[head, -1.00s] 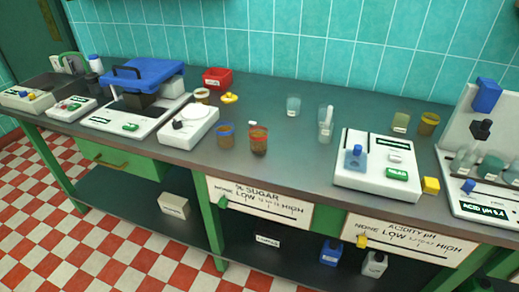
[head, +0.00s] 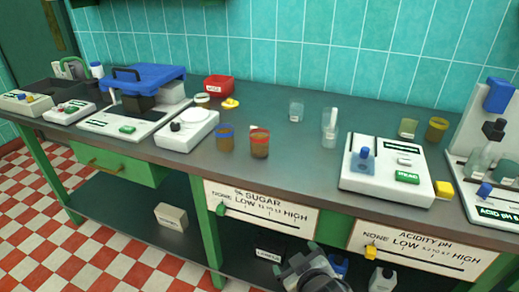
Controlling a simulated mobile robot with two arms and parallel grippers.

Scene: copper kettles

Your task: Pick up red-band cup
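The red-band cup (head: 260,146) stands upright near the front edge of the dark counter, with brown contents and a red rim band. A similar blue-band cup (head: 225,140) stands just to its left. A dark grey gripper, which looks like my right one (head: 302,258), shows at the bottom edge, right of centre. It is below the counter top and in front of the lower shelf, well apart from the red-band cup. Whether its fingers are open or shut is unclear. My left gripper is not in view.
A white scale (head: 187,130) stands left of the cups. Clear glasses (head: 329,130) stand behind right, and a white READ device (head: 385,180) is further right. The sugar panel (head: 262,207) hangs under the counter edge. Counter space right of the red-band cup is clear.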

